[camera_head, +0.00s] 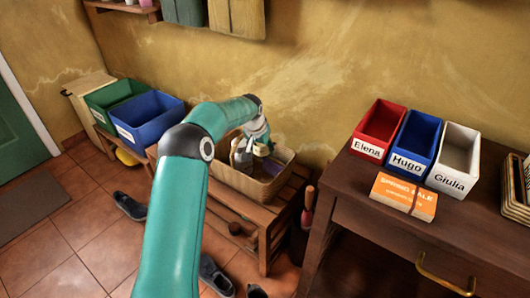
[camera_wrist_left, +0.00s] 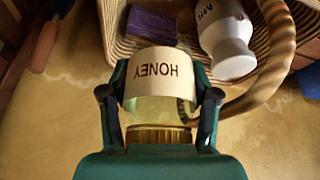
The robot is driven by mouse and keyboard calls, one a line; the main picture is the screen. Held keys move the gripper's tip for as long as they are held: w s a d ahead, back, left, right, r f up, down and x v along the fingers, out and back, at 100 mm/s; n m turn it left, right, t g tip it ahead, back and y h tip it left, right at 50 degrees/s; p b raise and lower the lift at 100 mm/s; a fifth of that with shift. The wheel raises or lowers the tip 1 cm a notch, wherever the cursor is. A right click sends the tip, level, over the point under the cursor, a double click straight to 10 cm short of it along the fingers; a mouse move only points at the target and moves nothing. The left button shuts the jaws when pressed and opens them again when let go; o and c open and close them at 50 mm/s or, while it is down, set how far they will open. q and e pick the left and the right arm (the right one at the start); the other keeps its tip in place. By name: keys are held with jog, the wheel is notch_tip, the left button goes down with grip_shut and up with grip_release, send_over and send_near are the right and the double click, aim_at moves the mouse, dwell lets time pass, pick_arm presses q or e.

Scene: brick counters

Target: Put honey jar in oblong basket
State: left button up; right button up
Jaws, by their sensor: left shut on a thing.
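The honey jar (camera_wrist_left: 160,75) has a white label reading HONEY, upside down in the left wrist view, and a gold lid. My left gripper (camera_wrist_left: 160,92) is shut on it, one finger on each side. In the head view my left gripper (camera_head: 261,148) is over the oblong wicker basket (camera_head: 250,188), which stands on a wooden bench. The basket's wall (camera_wrist_left: 284,50) also shows in the left wrist view, beyond the jar. I cannot tell whether the jar touches the basket. My right gripper is not in view.
The basket holds a white bottle (camera_wrist_left: 228,42) and a purple block (camera_wrist_left: 150,24). A blue bin (camera_head: 147,122) and a green bin (camera_head: 112,95) stand to the left. Red, blue and white named boxes sit on the desk (camera_head: 350,205) at right. Shoes lie on the floor.

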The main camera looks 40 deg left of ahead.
pick_arm(q)
jog(key=b, duration=1.2)
send_near(262, 179)
jog(key=shift+w+d+f, duration=0.1)
jog(key=shift+d+f, duration=0.2)
jog(key=shift+f, duration=0.45)
jog(key=shift+w+d+f, duration=0.1)
jog(key=shift+d+f, duration=0.2)
jog(key=shift+f, duration=0.45)
jog(key=shift+w+d+f, duration=0.1)
jog(key=shift+d+f, duration=0.15)
jog(key=shift+f, duration=0.5)
jog(key=o, duration=1.3)
jog(key=shift+o, duration=0.2)
jog(key=v, duration=1.2)
